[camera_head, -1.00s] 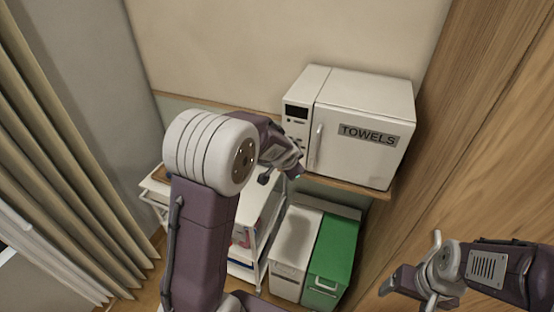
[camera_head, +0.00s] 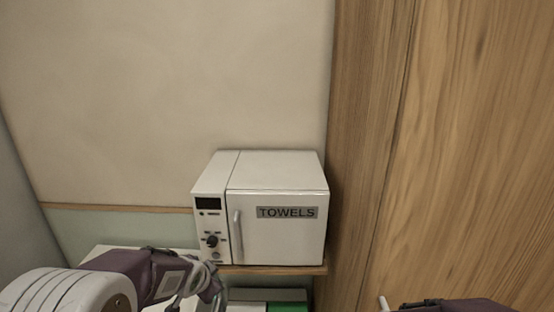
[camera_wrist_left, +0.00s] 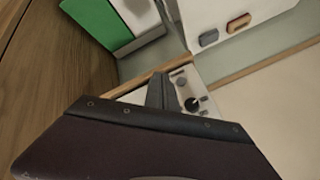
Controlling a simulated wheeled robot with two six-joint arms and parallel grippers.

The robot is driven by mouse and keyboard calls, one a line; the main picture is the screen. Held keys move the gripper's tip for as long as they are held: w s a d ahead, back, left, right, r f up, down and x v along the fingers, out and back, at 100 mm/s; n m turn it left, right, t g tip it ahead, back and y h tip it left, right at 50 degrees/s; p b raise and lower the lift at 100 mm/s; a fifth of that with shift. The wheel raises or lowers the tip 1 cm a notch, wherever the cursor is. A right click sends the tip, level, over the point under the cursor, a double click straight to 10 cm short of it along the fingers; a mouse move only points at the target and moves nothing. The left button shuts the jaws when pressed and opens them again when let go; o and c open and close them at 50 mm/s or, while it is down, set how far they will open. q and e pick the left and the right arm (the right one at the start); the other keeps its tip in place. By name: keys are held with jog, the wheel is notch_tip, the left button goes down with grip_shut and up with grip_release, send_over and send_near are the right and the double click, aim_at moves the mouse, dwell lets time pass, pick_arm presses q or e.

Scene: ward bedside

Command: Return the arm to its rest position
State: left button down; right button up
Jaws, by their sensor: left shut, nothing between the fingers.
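My left gripper (camera_head: 210,284) is low in the head view, in front of the towel warmer's lower left corner. In the left wrist view my left gripper (camera_wrist_left: 161,88) shows its dark fingers together, with nothing between them. The white towel warmer (camera_head: 275,228), labelled TOWELS, stands on a wooden shelf with its door shut. Its knob (camera_wrist_left: 193,104) shows beside the fingers in the wrist view; I cannot tell the exact gap. Part of my right arm shows at the bottom right of the head view, but its fingertips do not.
The wooden shelf edge (camera_head: 270,270) runs under the warmer. A tall wooden panel (camera_head: 445,150) closes off the right. A white box (camera_wrist_left: 225,28) with grey and orange buttons shows in the wrist view. The wall above the warmer is clear.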

pick_arm(q)
jog(key=s+d+f+n+g+b, duration=0.1)
jog(key=s+f+b, duration=0.3)
jog(key=f, duration=0.4)
jog(key=s+d+f+n+g+b, duration=0.1)
jog(key=s+f+b, duration=0.3)
jog(key=f, duration=0.3)
jog(key=s+d+f+n+g, duration=0.1)
jog(key=s+f+n+g, duration=0.3)
jog(key=s, duration=0.8)
jog(key=shift+s+f+n+h, duration=0.4)
jog(key=shift+f+n, duration=0.25)
jog(key=shift+n, duration=0.35)
pick_arm(e)
notch_tip(320, 180, down, 13)
jog(key=shift+s, duration=0.25)
